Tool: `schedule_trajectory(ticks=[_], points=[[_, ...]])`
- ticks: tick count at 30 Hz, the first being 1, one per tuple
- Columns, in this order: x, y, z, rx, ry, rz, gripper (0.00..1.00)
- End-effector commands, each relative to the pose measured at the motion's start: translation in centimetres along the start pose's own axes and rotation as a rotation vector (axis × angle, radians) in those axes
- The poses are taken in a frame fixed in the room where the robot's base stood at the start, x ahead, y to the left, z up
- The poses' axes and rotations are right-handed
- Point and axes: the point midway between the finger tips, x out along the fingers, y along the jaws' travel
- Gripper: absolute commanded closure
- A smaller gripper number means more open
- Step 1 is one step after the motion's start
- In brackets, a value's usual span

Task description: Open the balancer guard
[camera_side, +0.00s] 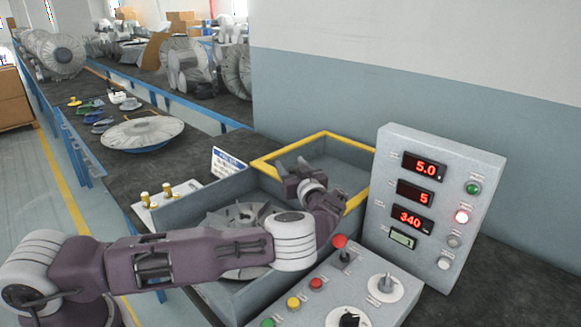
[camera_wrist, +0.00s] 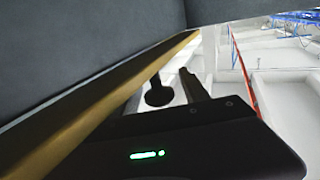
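The balancer is a grey open-topped box (camera_side: 178,215) with a finned impeller (camera_side: 238,218) inside, partly hidden by my arm. The guard is a yellow-edged grey frame (camera_side: 324,134) at the back end of the box, and the impeller shows in front of it. My gripper (camera_side: 294,175) is over the guard's near left part, fingers pointing up and left. In the wrist view, the guard's yellow edge (camera_wrist: 100,98) runs diagonally just left of my gripper (camera_wrist: 174,88). I cannot tell whether the gripper touches the guard.
A display panel (camera_side: 420,205) with red readouts stands to the right. A control box (camera_side: 330,290) with a red-knobbed lever (camera_side: 340,243) and buttons is in front. A bench to the left holds a round finned disc (camera_side: 143,132) and small tools. A wall stands behind.

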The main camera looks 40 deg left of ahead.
Motion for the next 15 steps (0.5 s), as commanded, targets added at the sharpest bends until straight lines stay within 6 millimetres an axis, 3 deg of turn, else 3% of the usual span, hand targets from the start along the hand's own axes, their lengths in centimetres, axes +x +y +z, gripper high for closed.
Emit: schedule_trajectory(ticks=[8,11,15], points=[[0.0,0.0,-0.1,-0.001,0.000,0.000,0.47],[0.0,0.0,-1.5,-0.004,0.001,-0.001,0.47],[-0.1,0.0,-5.0,-0.004,0.000,0.000,0.47]])
